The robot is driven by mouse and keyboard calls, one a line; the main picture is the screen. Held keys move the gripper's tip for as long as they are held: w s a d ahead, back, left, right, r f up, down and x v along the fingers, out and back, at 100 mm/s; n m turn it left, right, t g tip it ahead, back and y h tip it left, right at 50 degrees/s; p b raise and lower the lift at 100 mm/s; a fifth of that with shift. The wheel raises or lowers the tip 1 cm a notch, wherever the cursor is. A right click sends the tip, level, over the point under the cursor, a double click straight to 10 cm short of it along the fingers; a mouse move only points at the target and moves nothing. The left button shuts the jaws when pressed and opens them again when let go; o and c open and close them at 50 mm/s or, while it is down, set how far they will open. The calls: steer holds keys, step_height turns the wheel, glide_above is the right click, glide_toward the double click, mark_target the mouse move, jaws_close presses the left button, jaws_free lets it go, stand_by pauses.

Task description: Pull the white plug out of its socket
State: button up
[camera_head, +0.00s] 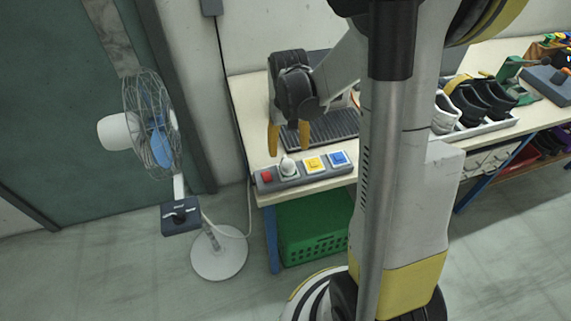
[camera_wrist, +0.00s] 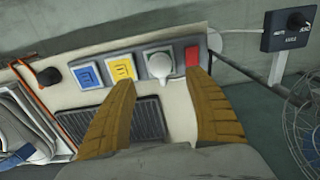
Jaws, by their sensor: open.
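The white plug (camera_head: 286,166) sits in its socket on a grey power strip (camera_head: 318,175) near the table's front left corner. In the wrist view the round white plug (camera_wrist: 159,66) shows in its socket on the strip (camera_wrist: 125,66), between a yellow socket and a red switch. My gripper (camera_head: 288,142) is open, its two yellow fingers pointing down above and behind the strip. In the wrist view my fingers (camera_wrist: 156,80) stand left and right of the plug, apart from it, the right tip close to the red switch.
The strip also has a red switch (camera_head: 266,176), a yellow socket (camera_head: 314,164) and a blue socket (camera_head: 338,158). A fan (camera_head: 152,125) stands left of the table (camera_head: 306,190). A green crate (camera_head: 310,228) is underneath. Shoes (camera_head: 480,98) stand in a tray to the right.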

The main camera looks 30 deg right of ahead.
mark_target(288, 162)
steer(key=shift+f, duration=0.1)
step_height(288, 162, down, 9)
steer(key=b, duration=0.7)
stand_by(1.3)
jaws_close()
steer(key=shift+r, duration=0.25)
steer(key=shift+r+p, duration=1.95)
steer(key=shift+r, duration=0.95)
